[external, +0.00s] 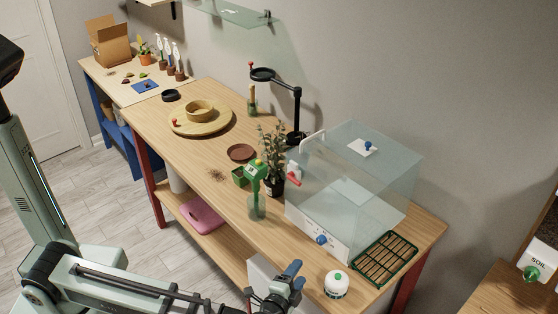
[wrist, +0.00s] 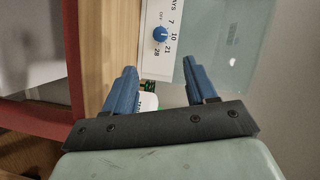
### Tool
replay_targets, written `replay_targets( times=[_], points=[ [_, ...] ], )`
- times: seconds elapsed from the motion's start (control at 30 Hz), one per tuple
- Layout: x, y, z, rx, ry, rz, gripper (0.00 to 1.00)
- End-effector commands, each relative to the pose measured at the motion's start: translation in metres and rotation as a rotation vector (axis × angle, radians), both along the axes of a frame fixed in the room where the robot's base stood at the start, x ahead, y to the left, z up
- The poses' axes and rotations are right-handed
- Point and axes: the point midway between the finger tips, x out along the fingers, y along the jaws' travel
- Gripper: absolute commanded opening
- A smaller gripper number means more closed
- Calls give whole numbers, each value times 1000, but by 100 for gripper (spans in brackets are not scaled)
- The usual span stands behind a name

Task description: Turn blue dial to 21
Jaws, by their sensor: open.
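The blue dial (external: 321,239) sits on the white front panel (external: 312,229) of a clear box (external: 350,185). My gripper (external: 293,273) is open, below and in front of the panel. In the wrist view its two blue fingers (wrist: 160,66) are apart, and neither touches the dial.
A white, green-topped bottle (external: 336,285) stands near the bench's front edge, beside a green wire rack (external: 385,259). A red lever (external: 293,178) is at the box's left side. A green-headed spray bottle (external: 256,190) and potted plant (external: 272,160) stand left of the box.

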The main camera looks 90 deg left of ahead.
Motion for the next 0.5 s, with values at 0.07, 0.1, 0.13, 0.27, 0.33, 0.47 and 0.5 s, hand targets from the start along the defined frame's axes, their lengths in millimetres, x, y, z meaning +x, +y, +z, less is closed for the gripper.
replay_targets(
  times=[0.07,0.1,0.13,0.27,0.33,0.47,0.5],
  points=[
    [2,1,7,-67,-77,20,56],
    [2,1,9,-102,-116,31,56],
    [2,1,11,-128,-145,39,56],
    [4,3,15,-203,-228,63,56],
    [5,5,15,-217,-243,69,56],
    [10,17,12,-217,-244,69,56],
    [12,22,11,-217,-243,70,56]
  ],
)
